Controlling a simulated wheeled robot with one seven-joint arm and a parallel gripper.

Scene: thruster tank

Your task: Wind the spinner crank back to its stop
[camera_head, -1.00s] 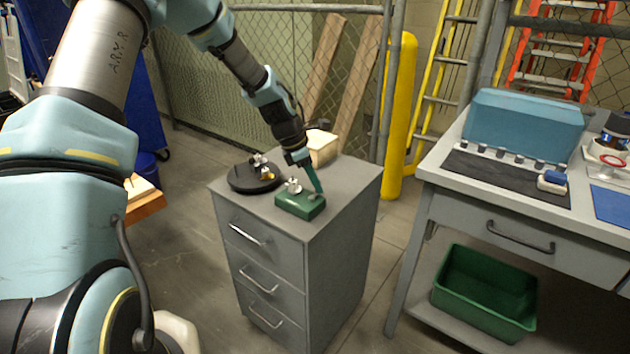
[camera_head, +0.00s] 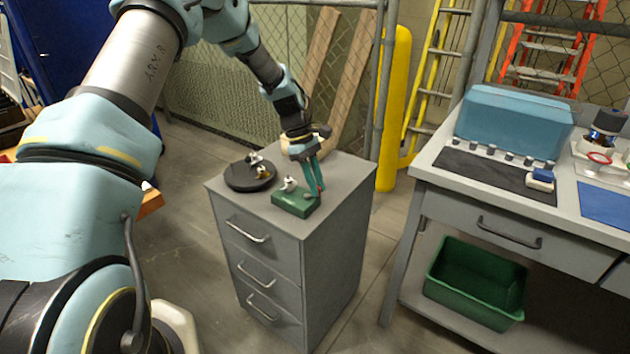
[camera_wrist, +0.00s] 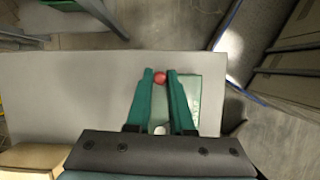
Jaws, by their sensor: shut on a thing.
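The spinner's green base box (camera_head: 292,205) sits on top of the grey cabinet, with a small silver fitting (camera_head: 289,184) on its upper face. My gripper (camera_head: 317,192) reaches down to the right end of the box. In the wrist view my gripper (camera_wrist: 160,78) has its two green fingers closed about a small red knob (camera_wrist: 160,77), which I take for the crank's handle. The green box (camera_wrist: 205,100) shows beside and under the right finger there. The crank's arm and its stop are mostly hidden by the fingers.
A black round disc (camera_head: 247,177) with small metal parts stands left of the box on the grey cabinet (camera_head: 340,215). A tan block (camera_wrist: 35,158) is close to my gripper. A workbench (camera_head: 437,188) with a blue case (camera_head: 515,122) stands to the right.

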